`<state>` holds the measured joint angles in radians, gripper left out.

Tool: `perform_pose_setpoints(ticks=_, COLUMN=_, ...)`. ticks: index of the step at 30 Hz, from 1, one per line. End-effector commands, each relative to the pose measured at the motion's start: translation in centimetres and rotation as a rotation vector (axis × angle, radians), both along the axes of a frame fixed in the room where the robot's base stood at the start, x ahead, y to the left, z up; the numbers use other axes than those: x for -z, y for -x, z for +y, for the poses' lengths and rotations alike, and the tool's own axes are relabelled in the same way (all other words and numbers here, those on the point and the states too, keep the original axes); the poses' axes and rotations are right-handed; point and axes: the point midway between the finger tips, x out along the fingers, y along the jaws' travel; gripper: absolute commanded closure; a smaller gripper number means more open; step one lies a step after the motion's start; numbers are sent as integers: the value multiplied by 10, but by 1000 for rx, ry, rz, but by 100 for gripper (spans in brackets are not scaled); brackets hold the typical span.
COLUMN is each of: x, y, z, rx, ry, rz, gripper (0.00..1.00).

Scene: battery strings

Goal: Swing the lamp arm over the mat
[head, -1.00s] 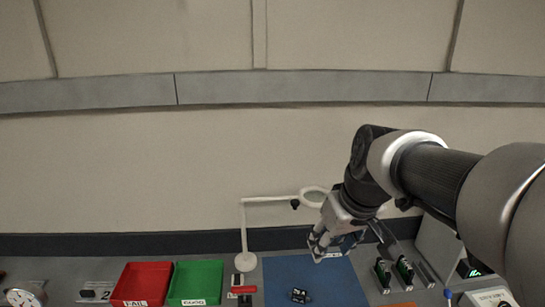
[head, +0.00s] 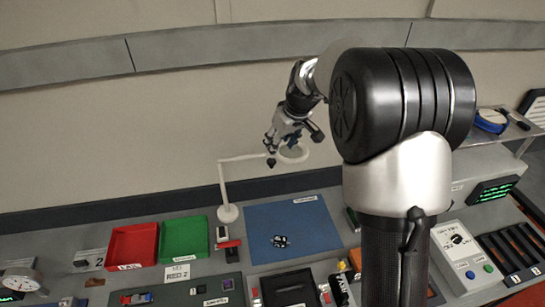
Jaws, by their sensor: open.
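The white lamp (head: 222,185) stands on its round base (head: 228,213) at the left back corner of the blue mat (head: 318,237). Its arm reaches right, and its ring-shaped head (head: 294,153) is above the mat's back edge, in front of the wall. My gripper (head: 271,155) is open, close to the lamp head at its left side. I cannot tell whether it touches the lamp. A small dark part (head: 280,241) lies on the mat.
A red tray (head: 131,244) and a green tray (head: 184,238) stand left of the lamp. A control box with buttons (head: 458,251) is at the right, and a shelf (head: 512,131) is behind it. My arm hides part of the bench right of the mat.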

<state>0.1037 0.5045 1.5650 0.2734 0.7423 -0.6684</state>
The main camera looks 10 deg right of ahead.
Motion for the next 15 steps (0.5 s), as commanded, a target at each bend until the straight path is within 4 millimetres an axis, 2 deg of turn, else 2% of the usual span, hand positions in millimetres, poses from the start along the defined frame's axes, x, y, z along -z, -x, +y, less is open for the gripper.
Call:
perform_pose_setpoints(ticks=1, x=12, y=-3, z=2, rx=-1, ry=0, rz=4, gripper=54)
perform_pose_setpoints(ticks=6, x=45, y=-16, z=8, rx=0, ry=-1, rz=5, gripper=54)
perform_pose_setpoints(ticks=12, x=75, y=-28, z=12, rx=0, ry=0, rz=2, gripper=54)
perform_pose_setpoints(ticks=15, x=84, y=-32, z=13, rx=0, ry=0, rz=0, gripper=54)
